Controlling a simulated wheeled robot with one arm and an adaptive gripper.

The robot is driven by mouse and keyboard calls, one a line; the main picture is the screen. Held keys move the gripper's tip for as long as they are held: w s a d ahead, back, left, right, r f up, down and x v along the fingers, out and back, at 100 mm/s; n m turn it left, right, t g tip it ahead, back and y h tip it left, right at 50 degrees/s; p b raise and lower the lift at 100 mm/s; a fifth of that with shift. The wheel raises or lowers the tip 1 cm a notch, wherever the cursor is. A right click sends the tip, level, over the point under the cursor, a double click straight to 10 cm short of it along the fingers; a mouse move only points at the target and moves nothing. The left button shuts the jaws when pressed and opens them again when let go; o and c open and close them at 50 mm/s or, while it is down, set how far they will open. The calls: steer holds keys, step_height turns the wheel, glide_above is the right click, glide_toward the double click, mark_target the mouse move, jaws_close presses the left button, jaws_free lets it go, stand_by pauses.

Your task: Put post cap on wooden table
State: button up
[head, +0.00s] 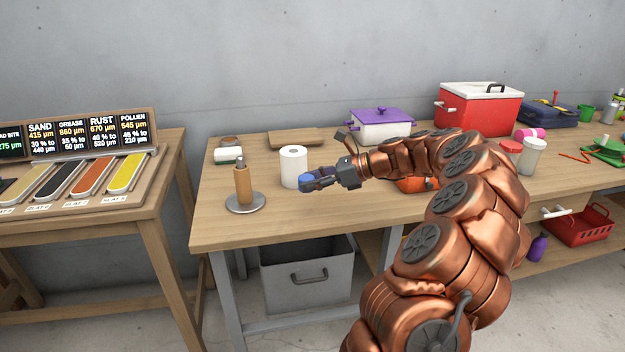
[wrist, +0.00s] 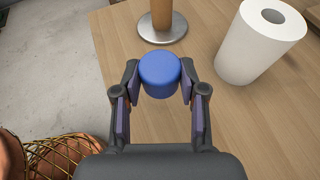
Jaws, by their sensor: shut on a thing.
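The blue post cap (wrist: 158,75) is a short round cylinder held between the two fingers of my gripper (wrist: 158,88). In the head view the cap (head: 306,179) shows at the tip of my gripper (head: 312,183), over the front left part of the wooden table (head: 270,222). My gripper is shut on the cap. The table's bare top shows around and below the cap in the wrist view (wrist: 222,125). I cannot tell how far the cap is above the table.
A wooden post on a round metal base (head: 244,205) stands left of the cap. A white paper roll (head: 294,167) stands just behind it. A white pot with purple lid (head: 382,128) and a red cooler (head: 480,110) stand farther back. The table's front left is clear.

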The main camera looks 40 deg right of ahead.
mark_target(313, 210)
steer(key=shift+r+p, duration=0.3)
steer(key=shift+p, duration=0.35)
steer(key=shift+f+b, duration=0.4)
steer(key=shift+f, duration=2.3)
steer(key=shift+f, duration=0.15)
steer(key=shift+f, duration=0.6)
steer(key=shift+f, duration=0.25)
steer(key=o, duration=1)
steer(key=shift+d, duration=0.1)
steer(key=v, duration=1.2)
